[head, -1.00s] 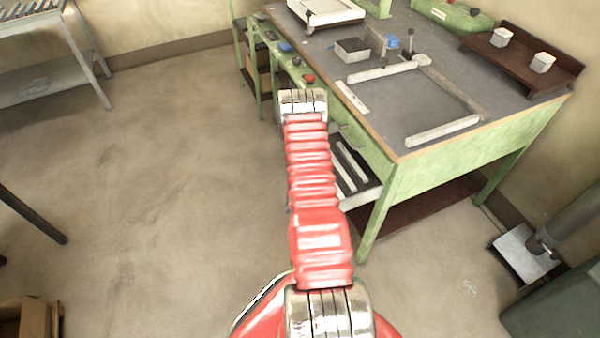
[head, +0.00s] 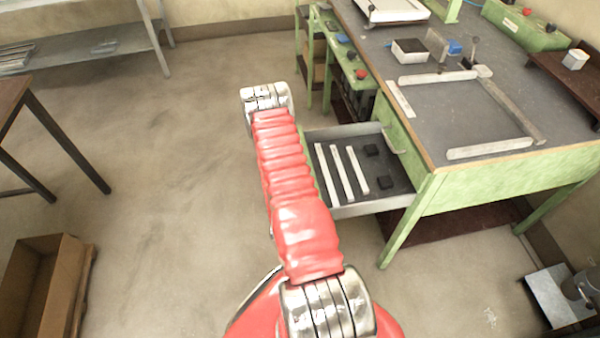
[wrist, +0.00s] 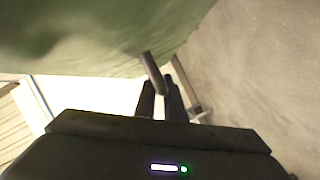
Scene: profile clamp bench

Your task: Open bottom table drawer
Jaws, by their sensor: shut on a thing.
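The lower drawer (head: 365,209) under the green bench (head: 480,183) is pulled well out, with its inside in plain view in the head view. Several white bars and dark blocks lie in it. The drawer's green front (wrist: 110,45) fills the upper left of the wrist view. My gripper (wrist: 160,92) is shut on the bar handle (wrist: 151,68) of that front. In the head view my red arm hides most of the drawer front, and the gripper itself is hidden.
A square metal frame (head: 490,153) and a small box (head: 408,53) are on the bench top. Open floor lies left of the drawer.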

